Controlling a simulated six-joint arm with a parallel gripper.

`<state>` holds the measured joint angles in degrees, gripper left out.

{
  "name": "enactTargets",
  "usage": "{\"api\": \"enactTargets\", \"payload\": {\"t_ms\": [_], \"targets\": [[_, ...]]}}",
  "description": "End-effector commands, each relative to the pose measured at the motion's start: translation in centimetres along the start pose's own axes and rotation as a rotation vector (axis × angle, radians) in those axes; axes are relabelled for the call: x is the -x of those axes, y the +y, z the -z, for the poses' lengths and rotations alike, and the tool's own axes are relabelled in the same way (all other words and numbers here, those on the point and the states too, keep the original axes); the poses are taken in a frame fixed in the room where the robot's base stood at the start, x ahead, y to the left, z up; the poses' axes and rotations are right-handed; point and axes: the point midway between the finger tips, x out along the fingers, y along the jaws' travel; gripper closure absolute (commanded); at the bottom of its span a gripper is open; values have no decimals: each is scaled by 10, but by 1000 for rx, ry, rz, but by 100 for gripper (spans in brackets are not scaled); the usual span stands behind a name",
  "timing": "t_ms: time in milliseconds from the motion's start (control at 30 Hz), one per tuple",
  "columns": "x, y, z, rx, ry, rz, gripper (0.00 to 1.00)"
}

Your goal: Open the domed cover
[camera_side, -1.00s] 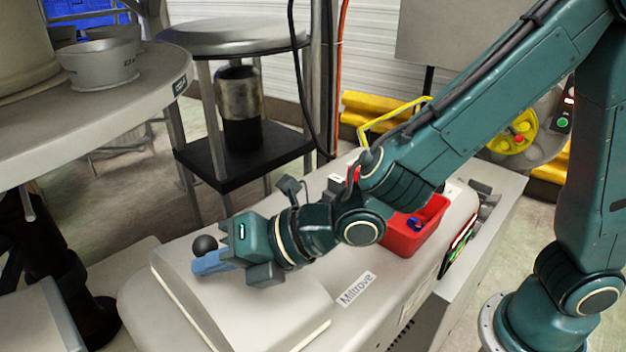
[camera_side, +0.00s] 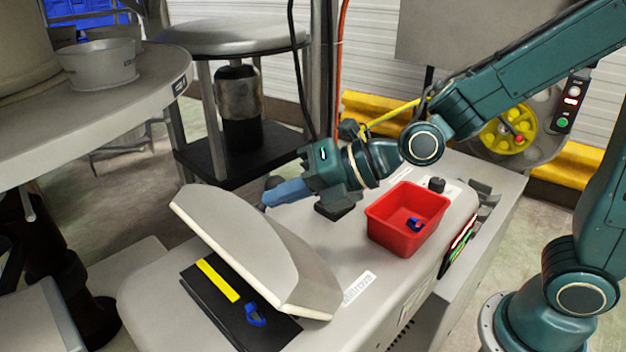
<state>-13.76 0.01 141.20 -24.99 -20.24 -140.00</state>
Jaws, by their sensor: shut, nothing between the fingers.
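The domed cover (camera_side: 265,250) is a pale grey lid on the machine's top. It stands tilted, with its left side raised and its lower edge near the label. Under it, a dark recess (camera_side: 210,290) shows a yellow strip (camera_side: 218,280) and a small blue clip (camera_side: 256,315). My gripper (camera_side: 268,199) is shut and empty, at the upper far side of the cover. I cannot tell whether the fingers touch the cover.
A red bin (camera_side: 408,245) with a small blue piece inside stands on the machine top right of the cover. A white label (camera_side: 359,287) lies near the cover's lower edge. A round grey table (camera_side: 120,110) is at left. A stool (camera_side: 230,35) stands behind.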

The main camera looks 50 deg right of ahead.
Motion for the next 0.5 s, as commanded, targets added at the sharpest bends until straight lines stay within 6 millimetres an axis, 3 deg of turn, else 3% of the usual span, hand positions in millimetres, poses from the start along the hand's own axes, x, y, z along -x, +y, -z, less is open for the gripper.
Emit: {"api": "enactTargets", "payload": {"t_ms": [100,500], "targets": [[8,-17,-7,-6,0,19,100],[22,-44,-19,-7,9,22,100]]}}
